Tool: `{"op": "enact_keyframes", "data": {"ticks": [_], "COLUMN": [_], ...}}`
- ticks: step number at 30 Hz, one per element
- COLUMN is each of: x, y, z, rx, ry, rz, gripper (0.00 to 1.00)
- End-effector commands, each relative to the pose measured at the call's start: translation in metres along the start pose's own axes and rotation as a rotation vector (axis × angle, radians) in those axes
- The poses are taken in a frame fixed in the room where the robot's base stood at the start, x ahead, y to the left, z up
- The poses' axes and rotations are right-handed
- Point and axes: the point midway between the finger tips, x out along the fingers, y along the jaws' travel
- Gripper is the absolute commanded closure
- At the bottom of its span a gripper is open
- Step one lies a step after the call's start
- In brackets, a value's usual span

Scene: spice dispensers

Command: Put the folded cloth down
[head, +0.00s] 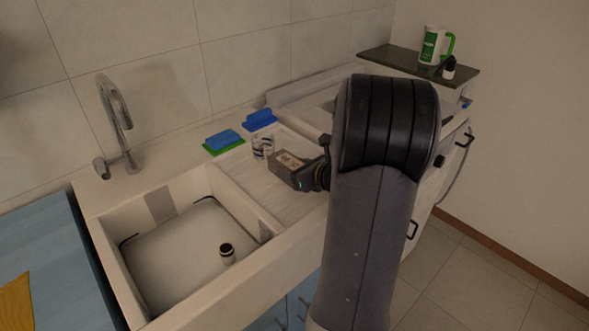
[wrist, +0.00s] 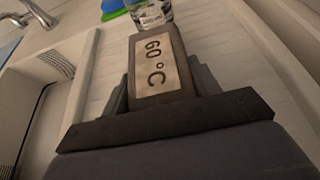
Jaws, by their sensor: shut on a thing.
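My gripper (head: 300,177) is over the ribbed white drainboard to the right of the sink. It is shut on a dark brown block-like thing (wrist: 157,65) with a pale label reading "60 °C"; the same thing shows in the head view (head: 286,163). I cannot tell whether it is cloth, nor whether it touches the drainboard. A mustard-yellow, flat, cloth-like thing (head: 16,303) lies on the blue worktop at the lower left, partly cut off by the frame.
A clear glass (head: 263,147) with dark markings stands just beyond the held thing. The sink (head: 190,250) holds a small dark-topped cylinder (head: 227,252). A tap (head: 118,125) stands at the left.

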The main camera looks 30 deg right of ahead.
Motion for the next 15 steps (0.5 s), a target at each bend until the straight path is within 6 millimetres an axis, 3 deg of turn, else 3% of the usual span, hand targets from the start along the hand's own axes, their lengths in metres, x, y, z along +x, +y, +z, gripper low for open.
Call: {"op": "enact_keyframes", "data": {"ticks": [3,4,11,15], "x": [0.0019,0.0012,0.001,0.001], "y": [-0.0001,-0.0001,0.0,-0.0001], "z": [-0.0042,-0.0027,-0.0024,-0.0024], "rx": [-0.001,0.0,0.0,0.0], "ry": [0.0,0.0,0.0,0.0], "rz": [0.0,0.0,0.0,0.0], "gripper": [0.67,0.4,0.21,0.2]}}
